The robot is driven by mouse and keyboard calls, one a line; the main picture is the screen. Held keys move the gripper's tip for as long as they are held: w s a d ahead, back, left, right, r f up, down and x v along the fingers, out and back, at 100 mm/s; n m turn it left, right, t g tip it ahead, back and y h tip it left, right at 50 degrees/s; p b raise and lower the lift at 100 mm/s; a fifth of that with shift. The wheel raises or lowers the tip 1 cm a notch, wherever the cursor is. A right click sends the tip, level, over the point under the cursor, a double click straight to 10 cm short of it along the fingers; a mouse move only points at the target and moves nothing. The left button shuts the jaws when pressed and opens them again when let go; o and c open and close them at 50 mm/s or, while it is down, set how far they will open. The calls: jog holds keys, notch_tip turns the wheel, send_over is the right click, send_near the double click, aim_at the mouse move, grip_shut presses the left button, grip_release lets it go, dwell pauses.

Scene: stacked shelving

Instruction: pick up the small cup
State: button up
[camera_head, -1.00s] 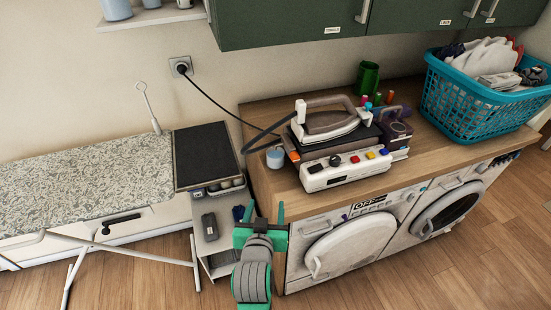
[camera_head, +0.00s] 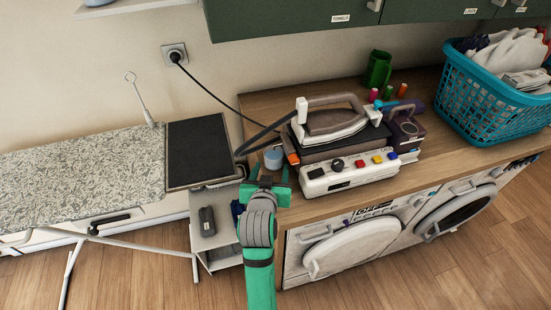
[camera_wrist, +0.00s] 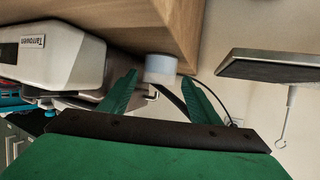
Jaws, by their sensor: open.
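The small cup (camera_head: 274,159) is pale blue-white and stands on the wooden counter near its left end, just left of the iron station. In the wrist view the cup (camera_wrist: 161,66) appears near the picture's middle, between the two green fingertips. My gripper (camera_head: 270,174) is open and empty, with its fingers pointing toward the cup from the front. In the wrist view my gripper (camera_wrist: 159,78) shows its fingers spread apart, wider than the cup. I cannot tell how far the fingertips are from the cup.
The iron (camera_head: 332,119) rests on its station (camera_head: 350,173) close right of the cup. Its dark cord passes behind the cup. An ironing board (camera_head: 85,178) is at the left.

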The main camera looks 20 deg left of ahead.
aim_at(272, 163)
jog(key=shift+w+a+f, duration=0.2)
jog(key=shift+w+f, duration=0.05)
jog(key=shift+w, duration=0.1)
jog(key=shift+x, duration=2.7)
jog(key=c, duration=1)
jog(key=shift+r, duration=0.2)
